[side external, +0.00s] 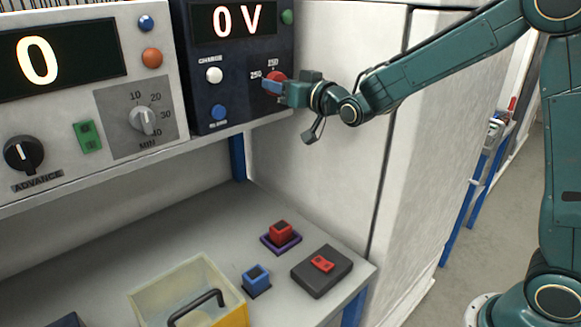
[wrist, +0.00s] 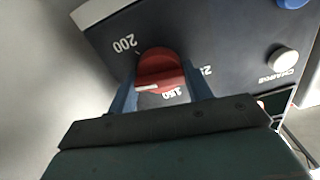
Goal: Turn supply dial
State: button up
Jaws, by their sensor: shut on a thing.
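The red supply dial (side external: 277,76) is on the dark panel under the display reading "0 V". My gripper (side external: 272,87) reaches it from the right, its blue fingers on the dial. In the wrist view the dial (wrist: 161,68) sits between the two fingers, one on each side, and the gripper (wrist: 160,85) is shut on it. A white mark shows on the lower left of the dial face. The labels 200 and 150 are readable around it; a third label at the right is partly hidden by a finger.
A white CHARGE button (side external: 214,75) and a blue button (side external: 218,112) are left of the dial. A grey timer knob (side external: 143,120) is on the neighbouring panel.

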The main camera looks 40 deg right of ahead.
jog(key=shift+n, duration=1.3)
jog(key=shift+f, duration=0.1)
jog(key=o, duration=1)
jog(key=shift+c, duration=0.2)
jog(key=shift+s, duration=0.1)
jog(key=s, duration=1.3)
jog(key=shift+s, duration=0.35)
